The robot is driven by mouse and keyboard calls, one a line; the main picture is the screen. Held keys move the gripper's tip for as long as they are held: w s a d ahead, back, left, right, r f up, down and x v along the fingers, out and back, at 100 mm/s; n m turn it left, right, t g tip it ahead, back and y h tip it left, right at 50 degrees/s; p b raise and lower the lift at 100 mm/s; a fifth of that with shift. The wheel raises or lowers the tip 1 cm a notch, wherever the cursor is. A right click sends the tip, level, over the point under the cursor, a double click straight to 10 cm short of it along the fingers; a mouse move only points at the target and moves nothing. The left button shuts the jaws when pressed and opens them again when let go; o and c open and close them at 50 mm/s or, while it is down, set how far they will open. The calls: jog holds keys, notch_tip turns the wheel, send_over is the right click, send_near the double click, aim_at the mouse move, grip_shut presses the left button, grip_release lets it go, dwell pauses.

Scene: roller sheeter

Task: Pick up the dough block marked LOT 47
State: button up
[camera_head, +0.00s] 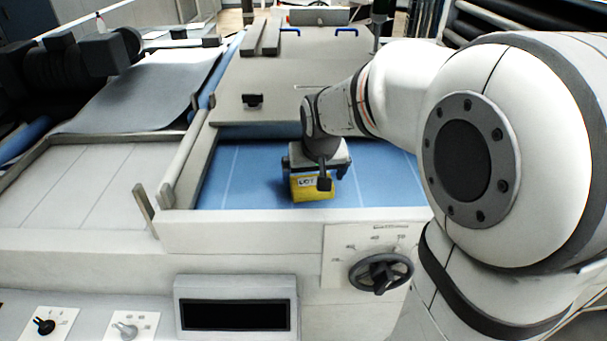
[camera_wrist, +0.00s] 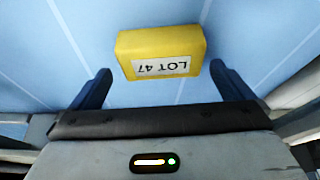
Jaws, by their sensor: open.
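The yellow dough block (camera_head: 314,189) lies on the blue belt (camera_head: 375,178) of the sheeter, behind the machine's front edge. In the wrist view the block (camera_wrist: 160,48) shows a white label reading LOT 47, upside down in the picture. My gripper (camera_head: 311,178) is at the block in the head view and hides part of it. In the wrist view my gripper (camera_wrist: 160,80) is open, with one dark finger on each side of the block's near end. Gaps show between the block and both fingers. The block's far end extends beyond the fingertips.
A pale front rail (camera_head: 250,228) borders the belt, with a dark handwheel (camera_head: 381,273) below it at right. A grey cover (camera_head: 290,85) stands behind the belt. A pale side rail (camera_head: 188,165) runs along its left. Bare belt lies left and right of the block.

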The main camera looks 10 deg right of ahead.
aim_at(312, 181)
jog(key=shift+p+x, duration=0.3)
jog(key=shift+x, duration=1.7)
jog(key=shift+c, duration=0.3)
jog(key=shift+a, duration=0.1)
jog(key=c, duration=0.8)
